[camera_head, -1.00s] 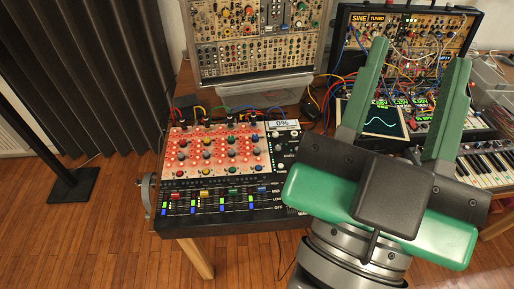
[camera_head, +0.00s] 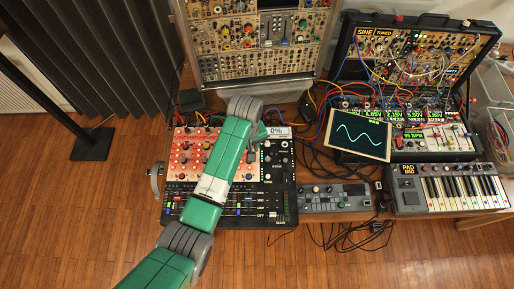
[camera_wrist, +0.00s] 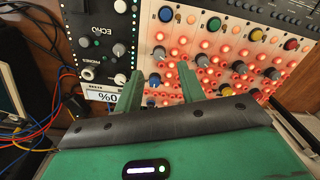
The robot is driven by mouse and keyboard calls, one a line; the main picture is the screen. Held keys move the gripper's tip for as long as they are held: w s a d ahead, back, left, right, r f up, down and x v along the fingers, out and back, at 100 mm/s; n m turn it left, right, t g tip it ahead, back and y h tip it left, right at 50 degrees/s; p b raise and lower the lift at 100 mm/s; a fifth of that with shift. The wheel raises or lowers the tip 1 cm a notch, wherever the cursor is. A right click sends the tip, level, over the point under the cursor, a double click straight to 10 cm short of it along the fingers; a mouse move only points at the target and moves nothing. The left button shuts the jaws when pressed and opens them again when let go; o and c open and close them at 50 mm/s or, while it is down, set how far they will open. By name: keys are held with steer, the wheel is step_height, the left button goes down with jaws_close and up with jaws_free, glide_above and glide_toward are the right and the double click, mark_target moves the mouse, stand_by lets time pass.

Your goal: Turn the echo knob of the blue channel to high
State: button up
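The mixer's pink panel (camera_wrist: 228,62) with glowing red-lit knobs fills the upper right of the wrist view. The blue channel's blue cap (camera_wrist: 165,15) is at its upper left edge, with a column of knobs running below it. My gripper (camera_wrist: 158,71) is open, its green fingers apart on either side of a blue-grey knob (camera_wrist: 154,79) in that column; contact cannot be told. I cannot read which knob is the echo knob. A black section labelled ECHO (camera_wrist: 103,40) lies beside the column. The display (camera_wrist: 102,96) reads 0%, also in the head view (camera_head: 278,132). My arm hides part of the panel there.
The oscilloscope tablet (camera_head: 360,128), the synth case (camera_head: 415,80) and the keyboard (camera_head: 450,188) stand to the right. A small controller (camera_head: 335,197) lies on the table. Loose cables (camera_head: 310,110) run behind the mixer. A tall rack (camera_head: 250,45) stands at the back.

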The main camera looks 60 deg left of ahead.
step_height(320, 180, down, 7)
steer(key=shift+r+b, duration=0.15)
steer(key=shift+b, duration=0.5)
steer(key=shift+w, duration=0.1)
jaws_close()
